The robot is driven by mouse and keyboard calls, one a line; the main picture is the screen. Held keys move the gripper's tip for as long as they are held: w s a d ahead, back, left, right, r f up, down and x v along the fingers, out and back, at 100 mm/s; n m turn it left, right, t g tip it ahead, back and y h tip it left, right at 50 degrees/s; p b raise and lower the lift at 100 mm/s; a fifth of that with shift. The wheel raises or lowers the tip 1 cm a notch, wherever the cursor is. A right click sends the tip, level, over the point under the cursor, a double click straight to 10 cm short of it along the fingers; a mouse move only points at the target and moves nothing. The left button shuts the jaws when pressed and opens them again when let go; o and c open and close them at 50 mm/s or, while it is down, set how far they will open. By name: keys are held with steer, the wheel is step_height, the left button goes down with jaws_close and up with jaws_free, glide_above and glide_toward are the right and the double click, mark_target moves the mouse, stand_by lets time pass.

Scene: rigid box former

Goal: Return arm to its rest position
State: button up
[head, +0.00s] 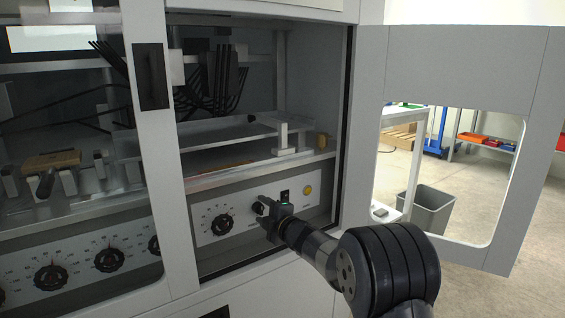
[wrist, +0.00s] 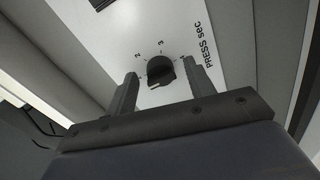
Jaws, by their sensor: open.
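My gripper (head: 268,215) is at the end of my black arm, reaching through the open door into the machine, close to the control panel (head: 206,241). In the wrist view my gripper (wrist: 160,82) has its two fingers apart, one on each side of a black knob (wrist: 161,69). The knob is marked with numbers and "PRESS sec" lettering. I see a gap between the fingers and the knob, and nothing is held. In the head view my gripper partly covers this part of the panel.
An open door (head: 455,65) with a window stands at the right. A frame post (head: 160,130) is left of my gripper. A dial (head: 222,224) and a yellow button (head: 308,190) flank it. A metal platform (head: 225,140) lies above. A grey bin (head: 432,208) stands beyond the door.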

stand_by(0.3)
steer(key=p+v, duration=0.2)
steer(key=v, duration=0.9)
steer(key=shift+m, duration=0.9)
steer(key=x, duration=1.1)
steer(key=shift+r, duration=0.25)
steer(key=m+p, duration=0.2)
steer(key=shift+f+p, duration=0.1)
steer(key=shift+p, duration=0.3)
steer(key=s+d+m+p, duration=0.5)
steer(key=s+m+p, duration=0.2)
steer(key=m+p, duration=0.1)
steer(key=shift+s+d+f+y+p, duration=0.25)
steer(key=shift+d+f+y+p, duration=0.1)
steer(key=shift+y, duration=0.05)
steer(key=shift+r, duration=0.1)
